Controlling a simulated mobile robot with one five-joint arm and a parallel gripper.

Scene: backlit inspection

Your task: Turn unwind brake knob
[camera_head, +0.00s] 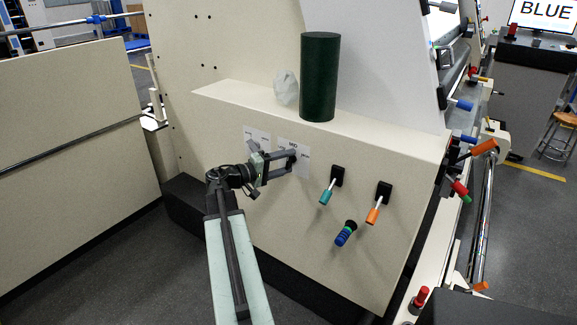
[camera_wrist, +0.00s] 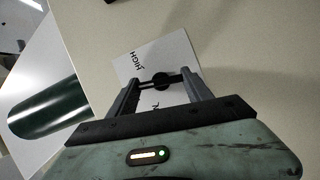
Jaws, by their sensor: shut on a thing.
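The unwind brake knob is a small dark knob (camera_wrist: 161,81) in front of a white label (camera_wrist: 180,52) on the cream machine panel. My gripper (camera_wrist: 162,84) has a finger on either side of it and is shut on it in the wrist view. In the head view my gripper (camera_head: 291,160) reaches the panel from the left, at the label marked MID. There the knob is mostly hidden between the fingertips.
A teal-handled lever (camera_head: 326,192), an orange-handled lever (camera_head: 373,214) and a blue handle (camera_head: 344,236) stick out to the right of my gripper. A dark green cylinder (camera_head: 319,80) and a crumpled whitish object (camera_head: 286,88) stand on the ledge above. A cream wall (camera_head: 70,150) stands left.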

